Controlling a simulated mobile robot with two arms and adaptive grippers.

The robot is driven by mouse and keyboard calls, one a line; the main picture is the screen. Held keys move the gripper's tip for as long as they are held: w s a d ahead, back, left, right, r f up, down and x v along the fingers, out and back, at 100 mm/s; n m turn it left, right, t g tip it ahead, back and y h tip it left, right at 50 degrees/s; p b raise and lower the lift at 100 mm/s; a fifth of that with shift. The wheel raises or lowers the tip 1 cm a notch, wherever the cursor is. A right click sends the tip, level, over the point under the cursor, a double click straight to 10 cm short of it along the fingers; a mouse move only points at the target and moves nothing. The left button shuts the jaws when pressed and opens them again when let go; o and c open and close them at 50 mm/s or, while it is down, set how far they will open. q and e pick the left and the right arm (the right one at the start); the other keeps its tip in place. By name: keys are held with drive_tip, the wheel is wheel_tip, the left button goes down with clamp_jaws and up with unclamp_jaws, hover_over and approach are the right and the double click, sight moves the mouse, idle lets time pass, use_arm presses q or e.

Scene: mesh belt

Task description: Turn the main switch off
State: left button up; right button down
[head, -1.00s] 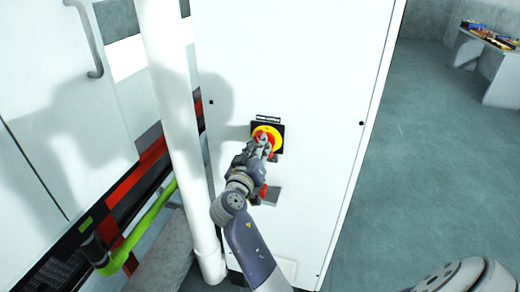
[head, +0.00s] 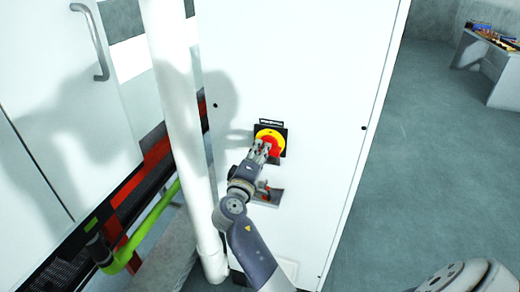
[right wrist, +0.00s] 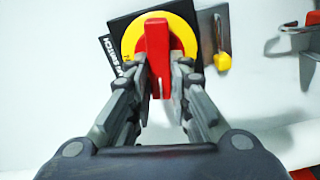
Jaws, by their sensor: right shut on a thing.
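The main switch has a round yellow disc (head: 262,134) on a black square plate on the white cabinet front. Its red handle (head: 271,146) crosses the disc. In the right wrist view, the red handle (right wrist: 157,50) stands upright in the picture across the yellow disc (right wrist: 130,42), roughly along the plate's lettered edge with some tilt. My right gripper (head: 266,148) reaches up to the switch from below. Its fingers (right wrist: 162,80) are on either side of the handle, shut on it. Part of the handle is hidden by the fingers in the head view. My left gripper is not in view.
Below the switch is a small grey plate (head: 268,195) with a red part. A yellow knob (right wrist: 223,61) shows beside the switch in the wrist view. A white pipe (head: 180,130) runs down left of the cabinet (head: 320,70). Open floor (head: 430,150) lies to the right.

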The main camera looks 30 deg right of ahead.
drive_tip(key=shift+d+n+p, duration=0.1)
drive_tip(key=shift+n+p, duration=0.3)
drive_tip(key=shift+n, duration=0.7)
drive_tip(key=c, duration=1.5)
unclamp_jaws()
drive_tip(key=shift+d+f, duration=0.15)
drive_tip(key=shift+v, duration=3.7)
